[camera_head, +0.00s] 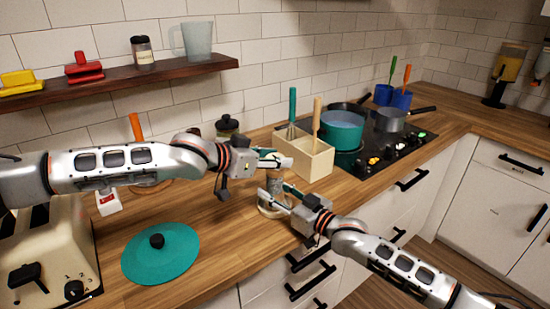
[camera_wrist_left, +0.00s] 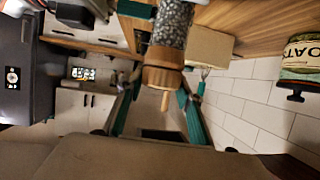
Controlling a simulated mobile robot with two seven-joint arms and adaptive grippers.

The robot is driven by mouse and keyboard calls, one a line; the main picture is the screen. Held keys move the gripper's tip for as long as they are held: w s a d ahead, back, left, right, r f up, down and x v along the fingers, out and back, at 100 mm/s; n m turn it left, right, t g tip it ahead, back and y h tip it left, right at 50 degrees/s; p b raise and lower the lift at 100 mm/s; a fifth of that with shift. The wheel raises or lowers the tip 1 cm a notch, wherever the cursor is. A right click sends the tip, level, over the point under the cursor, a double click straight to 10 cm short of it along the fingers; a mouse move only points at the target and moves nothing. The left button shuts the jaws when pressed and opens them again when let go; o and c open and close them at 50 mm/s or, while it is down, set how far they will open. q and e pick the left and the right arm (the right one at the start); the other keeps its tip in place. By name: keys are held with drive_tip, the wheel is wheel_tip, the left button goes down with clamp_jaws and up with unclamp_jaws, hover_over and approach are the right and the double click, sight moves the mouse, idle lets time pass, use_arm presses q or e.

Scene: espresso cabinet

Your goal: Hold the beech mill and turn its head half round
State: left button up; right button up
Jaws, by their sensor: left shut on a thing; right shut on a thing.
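The beech mill (camera_head: 273,184) stands upright near the counter's front edge, partly covered by both grippers in the head view. In the left wrist view its brown wooden head (camera_wrist_left: 163,67), a small peg and a clear body full of dark grains (camera_wrist_left: 173,24) show. My left gripper (camera_head: 277,160) is shut on the mill at its top, with teal-padded fingers on either side of the wooden head. My right gripper (camera_head: 279,197) is lower, at the front, shut on the mill's lower body. Its exact contact is partly hidden.
A wooden utensil box (camera_head: 309,160) stands just behind right of the mill, near a teal pot (camera_head: 341,130) on the hob. A teal lid (camera_head: 161,252) and a cream toaster (camera_head: 45,250) are at left. A dark-lidded jar (camera_head: 228,126) stands behind.

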use_arm(q)
drive_tip(key=shift+o, duration=0.2)
drive_tip(key=shift+s+d+f+m+g+h, duration=0.4)
drive_tip(key=shift+s+d+m+g+h, duration=0.1)
drive_tip(key=shift+s+d+m+g, duration=0.25)
drive_tip(key=shift+w+a+r+m+g+h, duration=0.25)
drive_tip(key=shift+w+a+m+g+h, duration=0.15)
drive_tip(key=shift+w, duration=0.2)
drive_tip(key=shift+w+a+r+m+g+h, duration=0.1)
drive_tip(key=shift+w+a+m+g+h, duration=0.1)
drive_tip(key=shift+m+g, duration=0.25)
drive_tip(key=shift+w+a+r+m+g+h, duration=0.1)
drive_tip(key=shift+w+m+g+h, duration=0.1)
drive_tip(key=shift+m+g, duration=0.2)
drive_tip(key=shift+a+m+g, duration=0.1)
drive_tip(key=shift+m+g, duration=0.3)
drive_tip(key=shift+m, duration=0.1)
drive_tip(key=shift+c, duration=0.2)
drive_tip(key=shift+r+m+g+h, duration=0.2)
drive_tip(key=shift+m+g+h, duration=0.2)
drive_tip(key=shift+m+g, duration=1.55)
drive_tip(key=shift+g, duration=0.35)
drive_tip(key=shift+s+a+m+g, duration=0.1)
drive_tip(key=shift+m+g, duration=0.15)
drive_tip(key=shift+g, duration=0.15)
drive_tip(key=o, duration=1.2)
drive_tip(key=shift+c, duration=0.2)
drive_tip(key=shift+s+f, duration=0.15)
